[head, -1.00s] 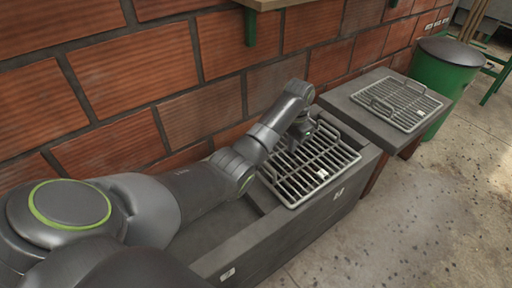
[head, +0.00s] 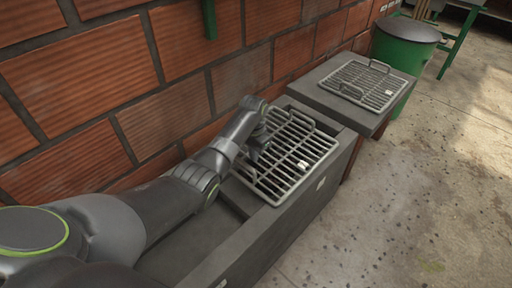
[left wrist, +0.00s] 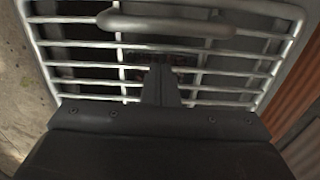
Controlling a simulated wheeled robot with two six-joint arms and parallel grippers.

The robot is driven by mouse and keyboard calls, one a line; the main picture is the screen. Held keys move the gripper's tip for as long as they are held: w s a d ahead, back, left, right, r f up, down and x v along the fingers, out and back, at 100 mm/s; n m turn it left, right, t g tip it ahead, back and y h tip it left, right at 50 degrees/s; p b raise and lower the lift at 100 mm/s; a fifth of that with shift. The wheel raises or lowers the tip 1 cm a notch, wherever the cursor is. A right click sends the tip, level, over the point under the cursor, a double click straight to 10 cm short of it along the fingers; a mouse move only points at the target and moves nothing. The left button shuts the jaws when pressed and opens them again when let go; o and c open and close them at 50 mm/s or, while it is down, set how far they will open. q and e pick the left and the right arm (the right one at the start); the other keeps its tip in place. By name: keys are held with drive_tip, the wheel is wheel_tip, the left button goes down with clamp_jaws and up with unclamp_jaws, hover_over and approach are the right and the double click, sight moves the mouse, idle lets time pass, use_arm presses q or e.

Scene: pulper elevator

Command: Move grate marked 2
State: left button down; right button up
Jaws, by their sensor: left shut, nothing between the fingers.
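A grey metal grate (head: 302,140) lies over the near dark trough, with a raised bar handle at its far end and a small white tag whose mark is too small to read. A second similar grate (head: 368,85) lies flat on the slab farther back; I cannot read any number on it. My left gripper (head: 257,154) is over the near grate's wall side, toward its near end. In the left wrist view, the closed, empty fingers (left wrist: 160,82) point at the bars of a grate (left wrist: 85,72), short of its handle (left wrist: 180,22). My right gripper is out of view.
The long trough (head: 265,238) runs beside the brick wall (head: 165,105), with an open section nearer me. A grey slab (head: 345,112) carries the far grate. A green bin (head: 400,50) stands beyond. Concrete floor (head: 430,180) is clear at the right.

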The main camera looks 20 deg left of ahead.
use_arm(q)
drive_tip(key=shift+s+a+r, duration=0.1)
drive_tip(key=shift+s+a, duration=0.2)
drive_tip(key=shift+s, duration=0.4)
drive_tip(key=shift+s+a+r, duration=0.1)
drive_tip(key=shift+s+a, duration=0.15)
drive_tip(key=shift+s, duration=0.45)
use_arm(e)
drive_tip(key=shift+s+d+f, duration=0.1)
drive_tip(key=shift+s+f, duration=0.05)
use_arm(q)
drive_tip(key=shift+f, duration=0.1)
